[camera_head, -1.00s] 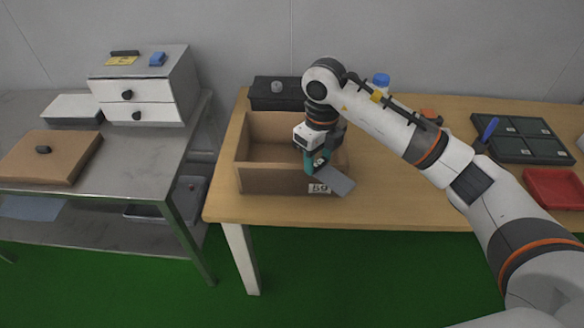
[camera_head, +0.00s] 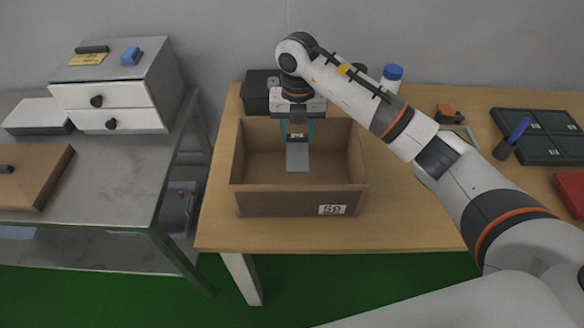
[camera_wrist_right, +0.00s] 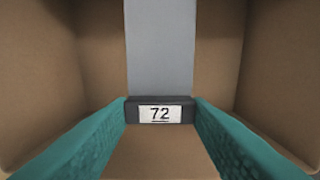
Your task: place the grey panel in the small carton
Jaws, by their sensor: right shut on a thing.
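The grey panel (camera_head: 297,156) hangs from my right gripper (camera_head: 297,130), over the inside of the open brown carton (camera_head: 290,202), which bears a label reading 59. In the right wrist view the panel (camera_wrist_right: 160,50) shows with a dark edge block (camera_wrist_right: 160,111) labelled 72. The teal fingers of my right gripper (camera_wrist_right: 160,125) lie on either side of that block, shut on it. Brown carton walls (camera_wrist_right: 45,80) surround the panel there. Whether the panel touches the carton floor I cannot tell. My left gripper is not in view.
A black box (camera_head: 258,92) stands behind the carton and a blue-capped bottle (camera_head: 391,80) to its right. A dark green compartment tray (camera_head: 545,158), a blue-handled tool (camera_head: 515,133) and a red tray (camera_head: 572,190) lie at right. A metal side table (camera_head: 110,190) stands at left.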

